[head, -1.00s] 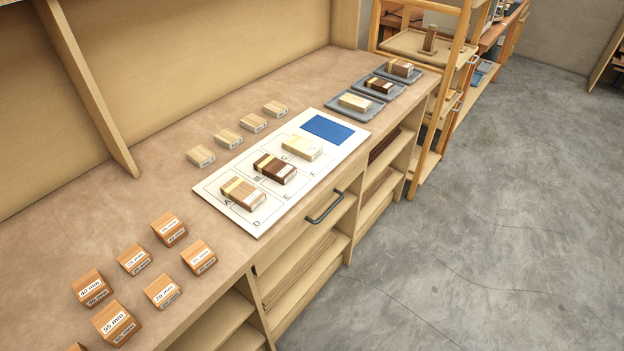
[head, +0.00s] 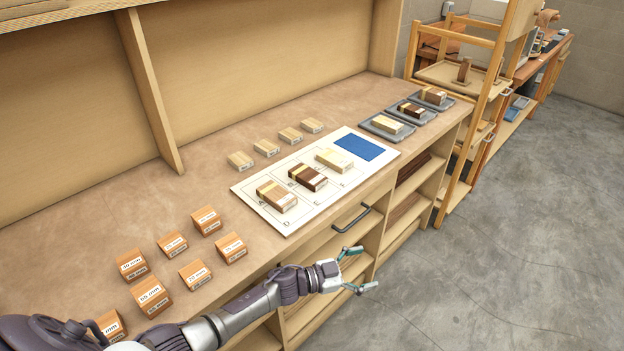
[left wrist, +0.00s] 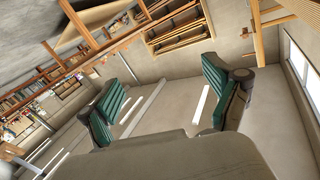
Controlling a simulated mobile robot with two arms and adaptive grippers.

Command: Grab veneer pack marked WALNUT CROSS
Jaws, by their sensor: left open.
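Three veneer packs lie on the white lettered board (head: 262,213): a light brown one (head: 277,196), a dark brown one (head: 308,178) and a pale one (head: 334,160). Three more packs sit on grey trays: pale (head: 387,124), dark brown (head: 411,110) and medium brown (head: 433,96). Their labels are too small to read, so I cannot tell which is marked WALNUT CROSS. My left gripper (head: 357,269) is open and empty, in front of the bench, below the board. Its spread green fingers also show in the left wrist view (left wrist: 165,105). My right gripper is not in view.
Several wooden blocks with mm labels (head: 205,221) stand at the bench's near left. Small pale blocks (head: 265,148) line up behind the board. A blue patch (head: 359,147) lies on the board. A drawer handle (head: 352,219) juts from the bench front. A wooden rack (head: 470,120) stands beyond the bench.

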